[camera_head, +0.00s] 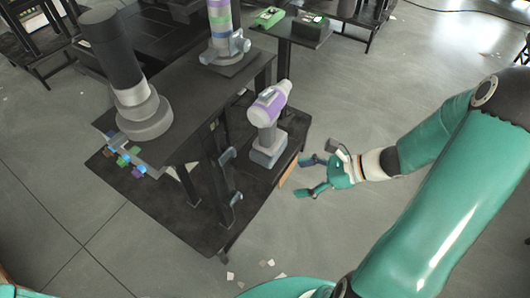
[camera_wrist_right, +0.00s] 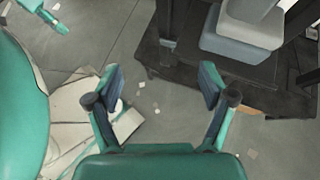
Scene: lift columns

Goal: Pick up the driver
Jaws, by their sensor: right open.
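The driver (camera_head: 268,112) is a purple and white power tool with a grey foot. It stands upright on the low dark shelf of the line, beside the upright posts. Its grey foot and part of the body show at the upper right of the right wrist view (camera_wrist_right: 240,42). My right gripper (camera_head: 300,177) is open and empty, to the right of the driver and apart from it, near the shelf's edge. In the right wrist view its fingers (camera_wrist_right: 160,88) have only floor between them.
The dark lower shelf (camera_head: 185,215) runs under a raised table with a dark column (camera_head: 113,60) on it. Black posts (camera_head: 220,170) stand left of the driver. Small coloured blocks (camera_head: 128,158) lie at the far left. Open floor lies to the right.

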